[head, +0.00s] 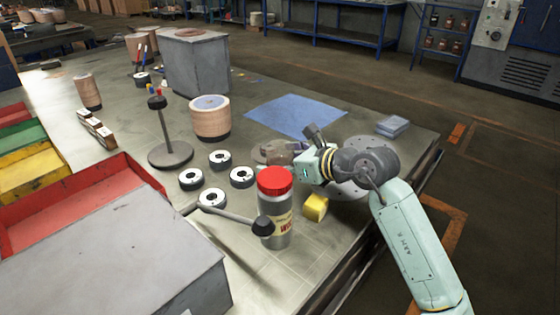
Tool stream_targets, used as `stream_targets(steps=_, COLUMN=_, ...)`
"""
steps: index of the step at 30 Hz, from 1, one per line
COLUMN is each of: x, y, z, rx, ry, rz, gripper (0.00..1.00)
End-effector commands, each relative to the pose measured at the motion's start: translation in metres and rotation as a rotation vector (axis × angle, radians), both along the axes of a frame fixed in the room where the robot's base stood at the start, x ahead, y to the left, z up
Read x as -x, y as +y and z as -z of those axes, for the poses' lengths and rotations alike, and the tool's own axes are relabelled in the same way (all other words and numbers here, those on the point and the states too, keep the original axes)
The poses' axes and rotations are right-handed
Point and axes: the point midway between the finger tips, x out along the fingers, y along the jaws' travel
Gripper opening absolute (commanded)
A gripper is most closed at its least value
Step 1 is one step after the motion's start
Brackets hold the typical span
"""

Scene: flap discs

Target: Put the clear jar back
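A jar (280,240) with a red lid, a pale label and a greyish, see-through-looking body stands upright near the front edge of the workbench. It is the only jar I can make out on the near part of the bench. My gripper (280,154) is behind the jar and slightly to its right, pointing left, apart from it as far as I can tell. Its fingers are small and blend with a grey-brown round thing behind them, so their opening is unclear. I see nothing clearly held.
Several black-rimmed discs (220,158) lie left of the jar. A black-knobbed rod (235,217) crosses close to the jar's left side. A yellow block (315,207) is right of it. A post stand (170,155), wooden drum (210,120) and bins (80,200) stand left. The blue mat (297,115) is bare.

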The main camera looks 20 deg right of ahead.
Motion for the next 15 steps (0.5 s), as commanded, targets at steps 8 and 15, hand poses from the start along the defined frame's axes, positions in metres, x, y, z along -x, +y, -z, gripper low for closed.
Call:
stream_targets(steps=8, x=-0.0002, y=-0.0001, z=0.0007, rx=0.000, ry=0.000, rz=0.001, gripper=0.71)
stream_targets(steps=15, x=0.0000, y=-0.0002, z=0.0005, rx=0.000, ry=0.000, rz=0.001, gripper=0.55)
